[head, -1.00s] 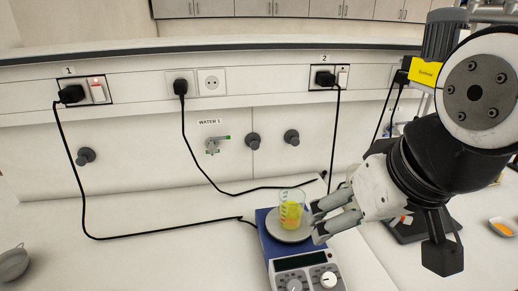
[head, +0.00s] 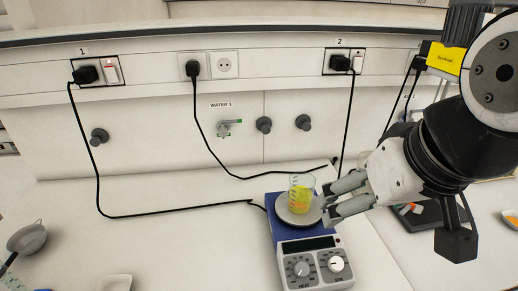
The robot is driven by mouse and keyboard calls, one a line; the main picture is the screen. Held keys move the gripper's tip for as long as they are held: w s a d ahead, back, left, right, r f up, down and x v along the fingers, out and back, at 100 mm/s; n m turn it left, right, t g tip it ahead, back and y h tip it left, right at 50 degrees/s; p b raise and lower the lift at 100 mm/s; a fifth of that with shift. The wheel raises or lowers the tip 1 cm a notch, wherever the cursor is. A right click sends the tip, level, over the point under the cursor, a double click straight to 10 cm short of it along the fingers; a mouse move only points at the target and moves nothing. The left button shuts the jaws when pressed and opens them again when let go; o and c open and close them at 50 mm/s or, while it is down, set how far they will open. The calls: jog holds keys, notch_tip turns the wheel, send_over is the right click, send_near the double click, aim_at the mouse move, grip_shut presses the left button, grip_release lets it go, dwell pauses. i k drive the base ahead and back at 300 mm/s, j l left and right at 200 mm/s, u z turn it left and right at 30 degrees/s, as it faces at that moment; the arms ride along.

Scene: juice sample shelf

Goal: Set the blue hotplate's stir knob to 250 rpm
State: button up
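The blue hotplate (head: 263,213) stands on the white bench, with a grey front panel and a dark, blank-looking display (head: 308,246). Its stir knob (head: 336,264) is white, at the right of the panel; the darker heat knob (head: 302,269) is at the left. The dial figures are too small to read. A beaker of yellow liquid (head: 300,196) stands on the round plate (head: 284,214). My gripper (head: 326,202) is just right of the beaker, above the plate's right side, behind and above the knobs. Its fingers are apart with nothing seen between them.
Socket 1 (head: 96,72) and socket 2 (head: 344,62) have plugs in. Black cables run down the wall and over the bench. A grey bowl (head: 27,238) and a white dish (head: 117,283) are at the left. A dark stand (head: 420,218) is at the right.

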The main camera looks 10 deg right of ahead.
aim_at(336, 264)
jog(key=k+u, duration=0.5)
jog(key=u, duration=0.2)
jog(key=k+u, duration=0.35)
jog(key=i+j, duration=0.05)
jog(key=i, duration=0.05)
